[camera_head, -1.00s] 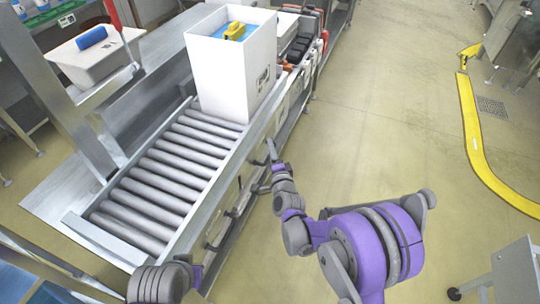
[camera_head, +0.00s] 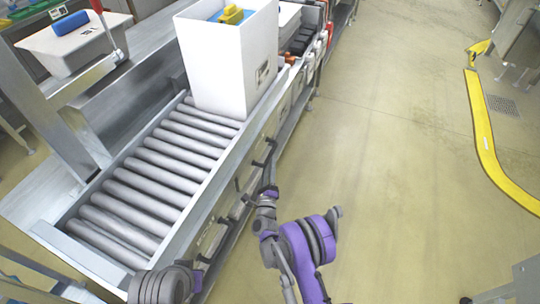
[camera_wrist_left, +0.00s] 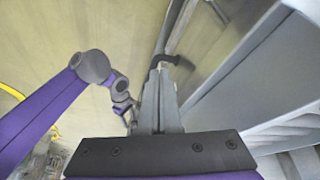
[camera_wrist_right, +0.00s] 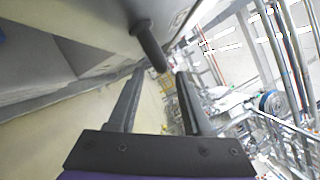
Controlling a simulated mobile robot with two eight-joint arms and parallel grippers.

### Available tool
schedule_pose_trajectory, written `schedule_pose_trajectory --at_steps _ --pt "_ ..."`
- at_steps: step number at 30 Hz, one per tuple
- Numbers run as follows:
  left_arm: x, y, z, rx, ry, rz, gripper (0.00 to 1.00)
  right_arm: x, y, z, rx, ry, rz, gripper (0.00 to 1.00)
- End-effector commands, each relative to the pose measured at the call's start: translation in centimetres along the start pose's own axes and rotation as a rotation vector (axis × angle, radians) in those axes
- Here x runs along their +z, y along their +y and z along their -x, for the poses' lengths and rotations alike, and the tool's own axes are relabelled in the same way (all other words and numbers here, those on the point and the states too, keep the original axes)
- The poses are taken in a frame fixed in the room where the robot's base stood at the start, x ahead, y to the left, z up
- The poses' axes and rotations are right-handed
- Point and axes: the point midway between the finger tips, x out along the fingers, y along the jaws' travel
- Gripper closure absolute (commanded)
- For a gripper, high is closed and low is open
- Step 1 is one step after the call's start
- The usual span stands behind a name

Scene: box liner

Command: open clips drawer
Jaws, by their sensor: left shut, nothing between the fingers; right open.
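Drawers with dark bar handles line the side of the roller conveyor in the head view; one drawer front (camera_head: 218,232) shows low along it. No label can be read, so I cannot tell which is the clips drawer. My right gripper (camera_head: 269,188) is at the drawer side, close to a dark handle (camera_head: 270,150). In the right wrist view my right gripper (camera_wrist_right: 160,74) is open, with a dark handle (camera_wrist_right: 149,45) just ahead of and between its fingertips. In the left wrist view my left gripper (camera_wrist_left: 161,70) is shut and empty, with a dark handle (camera_wrist_left: 176,60) beyond its tips.
A tall white box (camera_head: 222,65) with a blue and yellow item stands on the roller conveyor (camera_head: 150,180). A grey tray (camera_head: 70,48) holding a blue roll is at the left. Open floor (camera_head: 420,150) lies to the right, with a yellow rail (camera_head: 485,140).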

Motion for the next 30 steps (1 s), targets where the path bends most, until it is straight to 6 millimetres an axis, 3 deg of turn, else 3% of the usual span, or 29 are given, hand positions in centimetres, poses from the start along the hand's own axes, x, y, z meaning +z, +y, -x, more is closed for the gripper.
schedule_pose_trajectory --at_steps 3,9,20,21,29,30 --pt "0.1 0.0 -0.2 0.0 -0.001 0.0 1.0 -0.1 0.0 -2.3 0.0 0.0 0.001 0.5" --pt "0.1 0.0 -0.4 0.0 -0.001 0.0 1.0 0.0 0.1 -4.7 0.001 0.0 0.001 0.5" --pt "0.1 0.0 -0.4 0.0 -0.001 0.0 1.0 0.0 0.0 -5.4 0.001 -0.001 0.001 0.5" --pt "0.1 0.0 -0.4 0.0 -0.001 0.0 1.0 0.0 0.0 -5.4 0.001 -0.001 0.001 0.52" --pt "0.1 0.0 -0.4 0.0 -0.001 0.0 1.0 0.0 0.0 -5.4 0.001 -0.001 0.001 0.99" --pt "0.1 0.0 -0.4 0.0 -0.001 0.0 1.0 0.0 0.0 -5.4 0.001 -0.001 0.001 1.0"
